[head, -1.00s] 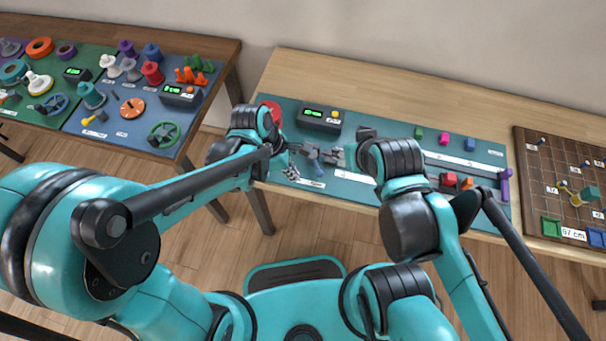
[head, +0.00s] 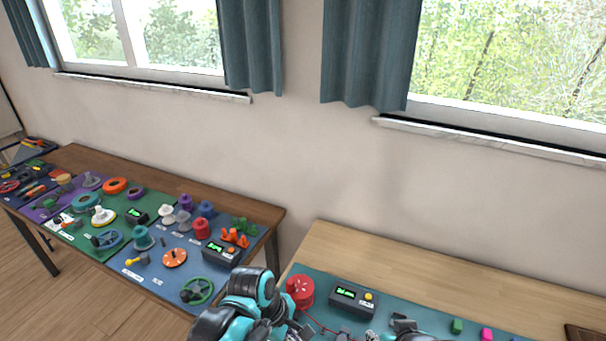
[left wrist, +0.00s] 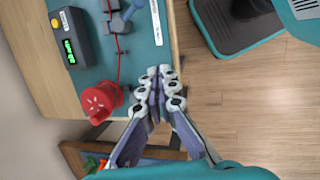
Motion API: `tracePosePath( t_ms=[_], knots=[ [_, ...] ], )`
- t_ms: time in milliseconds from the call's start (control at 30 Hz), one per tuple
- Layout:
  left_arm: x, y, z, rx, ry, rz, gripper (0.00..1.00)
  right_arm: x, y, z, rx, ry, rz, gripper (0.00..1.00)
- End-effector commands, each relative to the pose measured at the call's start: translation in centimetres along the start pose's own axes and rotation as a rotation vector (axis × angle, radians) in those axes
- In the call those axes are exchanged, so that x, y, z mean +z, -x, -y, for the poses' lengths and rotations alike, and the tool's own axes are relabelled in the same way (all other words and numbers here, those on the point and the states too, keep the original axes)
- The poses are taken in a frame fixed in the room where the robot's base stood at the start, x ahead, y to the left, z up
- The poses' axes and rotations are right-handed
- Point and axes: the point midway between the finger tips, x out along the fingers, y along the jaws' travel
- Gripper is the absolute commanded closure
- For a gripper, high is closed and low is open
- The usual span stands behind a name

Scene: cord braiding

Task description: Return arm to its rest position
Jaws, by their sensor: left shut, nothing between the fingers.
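My left gripper (left wrist: 160,88) shows in the left wrist view with its fingers together and nothing between them. It hangs over the table's edge, close to the floor side. In the head view my left arm comes up at the bottom, and its gripper is mostly cut off by the lower edge. A red spool (head: 300,290) stands on the teal mat (head: 400,306); it also shows in the left wrist view (left wrist: 101,100). A thin red cord (left wrist: 118,62) runs from it across the mat. My right gripper is not visible; only part of my right arm shows at the bottom.
A dark box with a green display (head: 353,299) stands on the mat beside the spool. Green (head: 457,326) and pink (head: 487,334) blocks lie to the right. A second table (head: 262,211) at left holds several coloured parts. Open floor (left wrist: 255,125) lies beside the near table's edge.

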Motion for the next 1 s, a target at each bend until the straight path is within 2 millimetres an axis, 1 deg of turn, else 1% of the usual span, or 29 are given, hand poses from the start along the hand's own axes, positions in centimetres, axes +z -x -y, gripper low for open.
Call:
tracePosePath(
  t_ms=[33, 100, 200, 300, 400, 500, 633, 1000],
  knots=[
    [-1.5, 1.2, 0.8, 0.043, -0.100, -0.037, 1.00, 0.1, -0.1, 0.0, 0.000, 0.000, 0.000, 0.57],
    [-3.6, 2.9, 1.6, 0.100, -0.289, -0.109, 1.00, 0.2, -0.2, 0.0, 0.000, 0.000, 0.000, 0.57],
    [-6.4, 5.1, 3.0, 0.150, -0.564, -0.238, 1.00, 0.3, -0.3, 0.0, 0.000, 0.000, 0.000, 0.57],
    [-8.8, 6.8, 4.5, 0.158, -0.816, -0.373, 1.00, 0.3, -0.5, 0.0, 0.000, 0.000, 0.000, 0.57],
    [-10.5, 8.0, 5.7, 0.136, -1.015, -0.489, 1.00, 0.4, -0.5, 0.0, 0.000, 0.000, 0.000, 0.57],
    [-11.6, 8.7, 6.6, 0.104, -1.150, -0.567, 1.00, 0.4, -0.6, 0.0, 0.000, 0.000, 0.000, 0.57],
    [-12.2, 9.2, 7.0, 0.080, -1.232, -0.613, 1.00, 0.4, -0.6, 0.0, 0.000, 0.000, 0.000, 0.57],
    [-12.2, 9.2, 7.0, 0.080, -1.232, -0.613, 1.00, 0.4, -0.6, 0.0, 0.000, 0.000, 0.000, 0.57]
  ],
)
